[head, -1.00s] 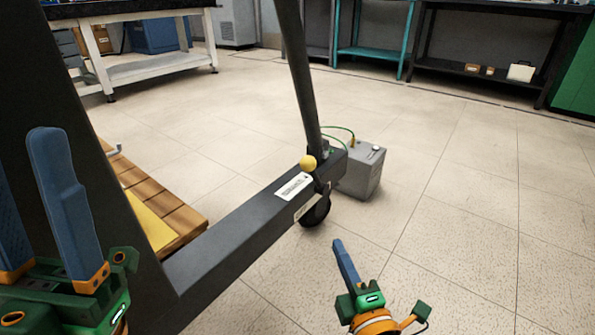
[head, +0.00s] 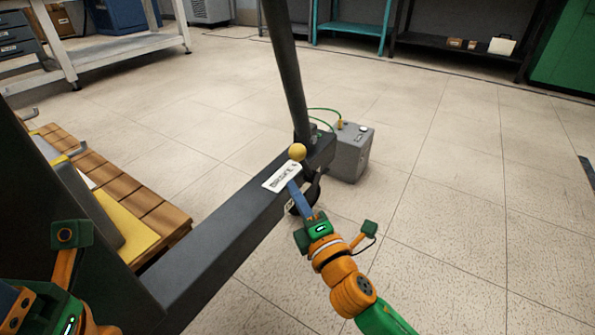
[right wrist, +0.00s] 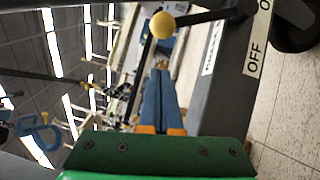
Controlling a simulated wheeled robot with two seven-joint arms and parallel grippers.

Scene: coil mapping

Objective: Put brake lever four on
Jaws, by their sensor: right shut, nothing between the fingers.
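The brake lever shows as a yellow ball knob (head: 297,152) at the end of a dark grey frame beam. The label (head: 282,177) on the beam beside it seems to read BRAKE 4. In the right wrist view the knob (right wrist: 162,25) sits on a dark rod, near an OFF label (right wrist: 257,55). My right gripper (head: 292,184) is shut and empty, its blue fingertips just below the knob in the head view. In the right wrist view the knob is beyond the fingertips (right wrist: 160,70), with a visible gap. My left gripper is only partly visible at the lower left; its fingertips are cut off.
The grey beam (head: 225,225) runs diagonally, with an upright post (head: 288,70) at its far end. A grey box (head: 351,152) with green cables stands behind it. A wooden slatted platform (head: 140,190) lies left.

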